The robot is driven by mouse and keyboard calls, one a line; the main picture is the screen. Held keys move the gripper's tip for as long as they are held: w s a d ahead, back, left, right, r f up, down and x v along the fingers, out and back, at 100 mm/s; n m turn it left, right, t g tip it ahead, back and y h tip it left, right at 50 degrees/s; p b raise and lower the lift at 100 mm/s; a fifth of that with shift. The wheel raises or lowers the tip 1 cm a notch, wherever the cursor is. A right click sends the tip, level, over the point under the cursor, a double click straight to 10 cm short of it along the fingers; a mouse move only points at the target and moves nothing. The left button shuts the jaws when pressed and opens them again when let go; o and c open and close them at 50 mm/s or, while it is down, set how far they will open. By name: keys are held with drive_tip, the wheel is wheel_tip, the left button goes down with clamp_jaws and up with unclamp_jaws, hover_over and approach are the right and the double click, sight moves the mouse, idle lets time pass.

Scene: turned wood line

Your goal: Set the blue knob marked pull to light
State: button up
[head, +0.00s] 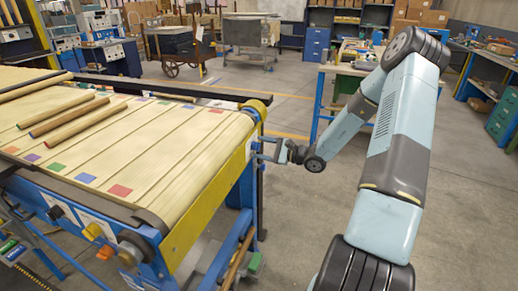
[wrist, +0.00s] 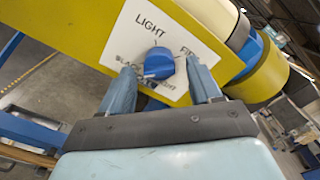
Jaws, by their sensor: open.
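The blue knob (wrist: 158,63) sits on a white label plate (wrist: 185,42) on a yellow panel in the wrist view. LIGHT reads at the plate's upper left, SLACK at the lower left; a word starting FI at the upper right and one at the lower right are partly covered. I cannot tell for sure which word the knob points to. My gripper (wrist: 160,67) is open, one finger on each side of the knob; contact is unclear. In the head view my gripper (head: 261,149) is at the line's right end, and the knob is hidden.
The belt (head: 150,150) carries wooden rods (head: 75,118) and coloured squares. Its near side has a black knob (head: 55,212), orange buttons (head: 92,231) and a grey knob (head: 130,248). A workbench (head: 345,68) stands behind my arm. The floor to the right is clear.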

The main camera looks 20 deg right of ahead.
drive_tip(key=shift+w+a, duration=0.3)
drive_tip(key=shift+a, duration=0.1)
drive_tip(key=shift+c, duration=0.4)
drive_tip(key=c, duration=0.9)
drive_tip(key=shift+a, duration=0.15)
drive_tip(key=shift+c, duration=0.3)
